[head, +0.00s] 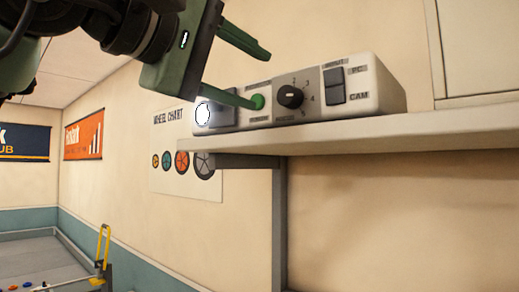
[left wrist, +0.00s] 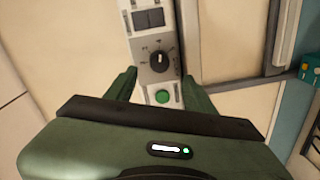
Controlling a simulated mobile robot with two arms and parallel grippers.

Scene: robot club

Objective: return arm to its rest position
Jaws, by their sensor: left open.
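My left gripper (head: 265,79) is open and empty, in front of the control box (head: 385,95) on the wall shelf. Its green fingers stand apart. In the head view the lower fingertip overlaps the box front beside the green button (head: 258,101); I cannot tell whether it touches. In the left wrist view the gripper (left wrist: 158,78) has the green button (left wrist: 162,96) and the lower part of the box between its fingers. The black knob (head: 290,96) and the rocker switch (head: 334,85) are clear of it. My right gripper is not in view.
The box stands on a wall shelf (head: 420,131) held by a bracket (head: 279,220). A wheel chart (head: 172,178) hangs behind at left. Posters (head: 83,138) are on the far wall. A low table with a yellow-handled item (head: 103,245) is at bottom left. Below the shelf is free.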

